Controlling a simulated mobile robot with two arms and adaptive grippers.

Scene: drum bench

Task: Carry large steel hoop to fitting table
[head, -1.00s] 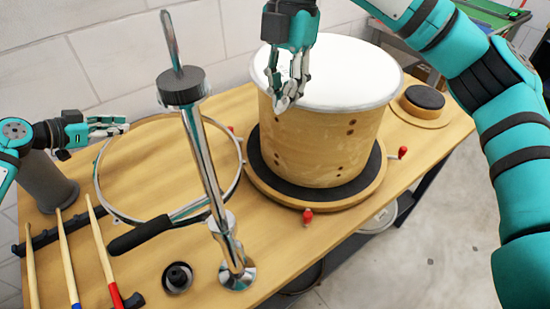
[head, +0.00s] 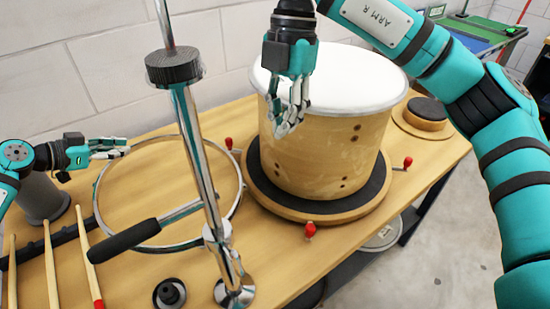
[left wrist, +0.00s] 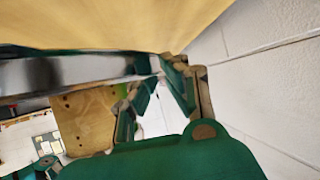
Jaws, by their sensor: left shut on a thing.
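The large steel hoop (head: 240,201) is a thin shiny ring on the left half of the wooden bench, behind a chrome post. My left gripper (head: 126,150) is shut on its far left rim. In the left wrist view, a shiny steel band (left wrist: 75,72) runs up to the fingers (left wrist: 165,85); their contact is partly hidden. My right gripper (head: 284,131) hangs in front of a white-topped wooden drum (head: 340,145), empty; whether its fingers are closed is unclear. The drum stands on a round base with a dark top (head: 318,212) and red knobs. I cannot tell which surface is the fitting table.
The chrome post (head: 200,160) with a black-handled lever (head: 125,240) rises in front of the hoop. Drumsticks (head: 50,265) and a grey cylinder (head: 40,198) are at the left. A small round pad (head: 427,110) is right of the drum.

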